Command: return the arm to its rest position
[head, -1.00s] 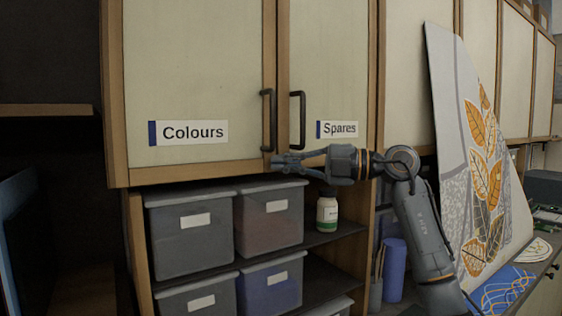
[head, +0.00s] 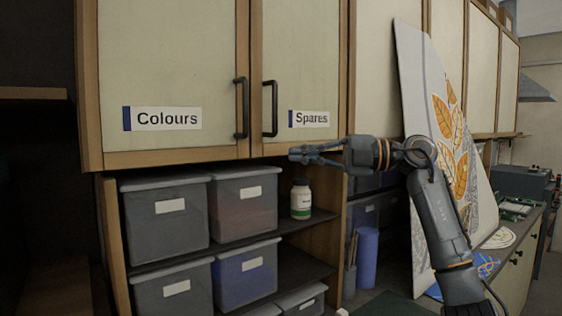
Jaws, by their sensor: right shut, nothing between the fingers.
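My right arm (head: 438,215) comes up from the lower right in the head view and bends left at the elbow. My right gripper (head: 300,155) is shut and empty. It points left, in front of the lower edge of the Spares door (head: 298,75), below the dark door handles. The Colours door (head: 165,70) and the Spares door are both closed. My left gripper is not in view.
Below the doors, open shelves hold several grey lidded boxes (head: 165,215) and a white bottle (head: 301,200). A blue roll (head: 367,257) stands to their right. A large leaf-patterned panel (head: 418,80) leans behind my arm. A worktop (head: 515,225) runs along the right.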

